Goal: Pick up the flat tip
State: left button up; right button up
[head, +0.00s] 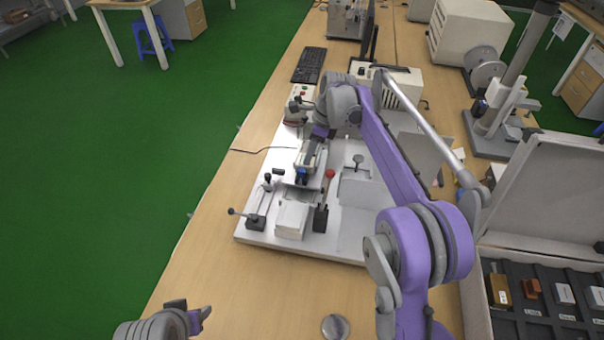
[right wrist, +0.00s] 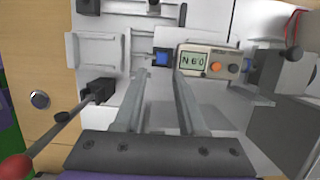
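I cannot tell for sure which part is the flat tip. A force gauge (right wrist: 207,63) with a lit display lies on the white test stand in the right wrist view. A small blue-and-black part (right wrist: 162,58) sits to the left of it, and blue also shows in the head view (head: 301,179). My right gripper (right wrist: 163,75) is over the stand, its two fingers apart, with the blue part just past or between the tips; contact is unclear. It also shows in the head view (head: 304,168). My left gripper (head: 200,315) is at the bottom left, fingers mostly hidden.
The white stand (head: 350,215) carries a red-knobbed lever (head: 329,174) and black clamps. An open case (head: 488,312) at the right holds several small labelled parts in dark compartments. A round metal piece (head: 335,327) lies on the wooden table (head: 225,270), whose near left is clear.

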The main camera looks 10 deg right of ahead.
aim_at(302, 170)
jog(key=shift+x, duration=3.65)
jog(key=shift+w+d, duration=0.1)
jog(key=shift+w, duration=0.05)
grip_shut()
